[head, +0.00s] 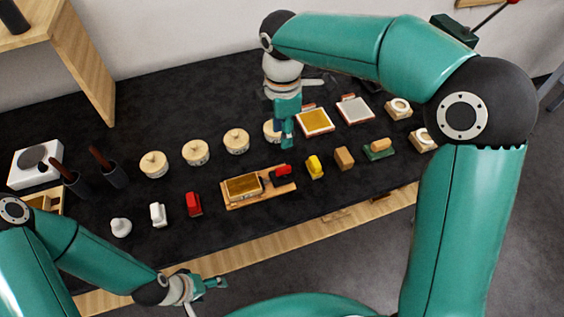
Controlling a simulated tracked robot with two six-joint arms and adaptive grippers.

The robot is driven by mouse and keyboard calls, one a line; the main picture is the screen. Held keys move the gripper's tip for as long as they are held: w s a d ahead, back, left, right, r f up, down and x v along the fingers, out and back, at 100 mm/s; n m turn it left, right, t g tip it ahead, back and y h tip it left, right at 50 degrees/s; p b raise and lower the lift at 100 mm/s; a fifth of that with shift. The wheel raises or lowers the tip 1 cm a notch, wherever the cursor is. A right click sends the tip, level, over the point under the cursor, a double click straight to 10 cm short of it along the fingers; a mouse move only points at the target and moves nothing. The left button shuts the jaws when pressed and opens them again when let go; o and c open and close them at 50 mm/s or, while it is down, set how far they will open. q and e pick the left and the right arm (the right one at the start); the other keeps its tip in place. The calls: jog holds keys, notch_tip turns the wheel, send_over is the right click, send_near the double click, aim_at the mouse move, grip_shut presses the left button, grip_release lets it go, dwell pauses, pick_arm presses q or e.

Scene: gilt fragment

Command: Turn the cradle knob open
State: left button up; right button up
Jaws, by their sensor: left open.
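The cradle (228,200) is a light wooden base on the table, with a gold-topped block (243,187) on its left part. A red knob (282,171), which looks like the cradle knob, is at its right end. My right gripper (288,141) points down just behind the red knob in the picture. I cannot tell its height, any contact or whether its fingers are closed. My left gripper (216,284) is open and empty, low in front of the table's front edge, away from the cradle.
Several lidded cream pots (196,152) stand behind the cradle, one partly hidden by my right gripper. A red block (193,204) stands left of it, a yellow one (315,167) right. Framed panels (355,110) lie behind. Dark table (110,185) shows between the rows.

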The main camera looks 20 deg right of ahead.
aim_at(283, 168)
notch_tip(283, 168, down, 14)
jog(key=shift+d+r+p, duration=0.1)
jog(key=shift+r+p, duration=0.15)
jog(key=shift+p, duration=0.4)
grip_shut()
